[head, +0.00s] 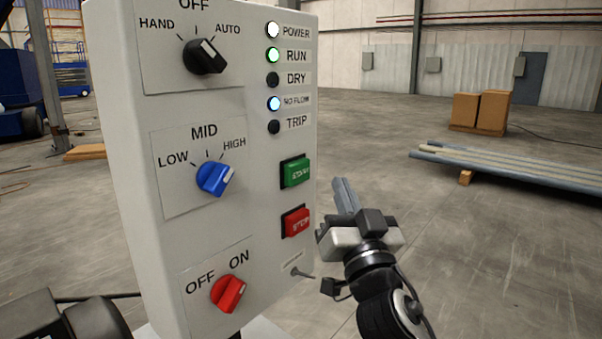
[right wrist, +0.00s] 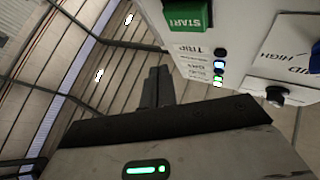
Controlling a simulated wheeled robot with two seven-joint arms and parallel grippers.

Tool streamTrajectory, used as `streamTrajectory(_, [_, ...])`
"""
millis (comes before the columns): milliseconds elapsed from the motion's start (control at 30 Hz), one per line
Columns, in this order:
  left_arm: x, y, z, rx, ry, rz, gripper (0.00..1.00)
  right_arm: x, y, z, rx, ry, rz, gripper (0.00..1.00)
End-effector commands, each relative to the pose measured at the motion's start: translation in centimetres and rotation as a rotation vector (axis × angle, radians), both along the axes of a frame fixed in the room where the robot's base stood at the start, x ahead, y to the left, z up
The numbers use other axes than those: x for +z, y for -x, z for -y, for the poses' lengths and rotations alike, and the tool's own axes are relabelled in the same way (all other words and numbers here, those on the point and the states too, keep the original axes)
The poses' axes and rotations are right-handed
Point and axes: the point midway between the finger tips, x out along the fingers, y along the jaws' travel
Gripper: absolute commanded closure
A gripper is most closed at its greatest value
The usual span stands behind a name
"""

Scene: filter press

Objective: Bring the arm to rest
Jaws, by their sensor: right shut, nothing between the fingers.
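My right gripper (head: 345,194) is shut and empty, just right of the grey control box (head: 255,180), beside the red STOP button (head: 296,222) and below the green START button (head: 295,171). In the right wrist view its fingers (right wrist: 157,87) are together, apart from the box face, with the START button (right wrist: 187,16) above them. The black selector (head: 205,57) points toward AUTO, the blue knob (head: 215,179) toward HIGH and the red knob (head: 229,293) toward ON. POWER, RUN and NO FLOW lamps are lit; DRY and TRIP are dark. My left gripper is not in view.
Open floor lies right of the control box. A small toggle (head: 297,272) sticks out at the box's lower right, near my right wrist.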

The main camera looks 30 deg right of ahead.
Motion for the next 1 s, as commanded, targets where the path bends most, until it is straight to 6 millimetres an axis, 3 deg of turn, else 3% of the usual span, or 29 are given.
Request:
streamTrajectory(633, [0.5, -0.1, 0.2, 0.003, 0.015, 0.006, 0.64, -0.4, -0.1, -0.1, 0.002, 0.0, -0.012, 1.0])
streamTrajectory(767, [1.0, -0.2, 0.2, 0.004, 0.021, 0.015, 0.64, -5.7, -0.6, -1.5, 0.032, 0.02, -0.165, 1.0])
streamTrajectory(867, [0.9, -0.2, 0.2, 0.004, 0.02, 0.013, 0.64, -12.4, -0.3, -3.4, 0.083, 0.048, -0.354, 1.0])
streamTrajectory(1000, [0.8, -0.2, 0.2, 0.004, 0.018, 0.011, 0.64, -22.4, 2.5, -6.9, 0.186, 0.094, -0.628, 1.0])
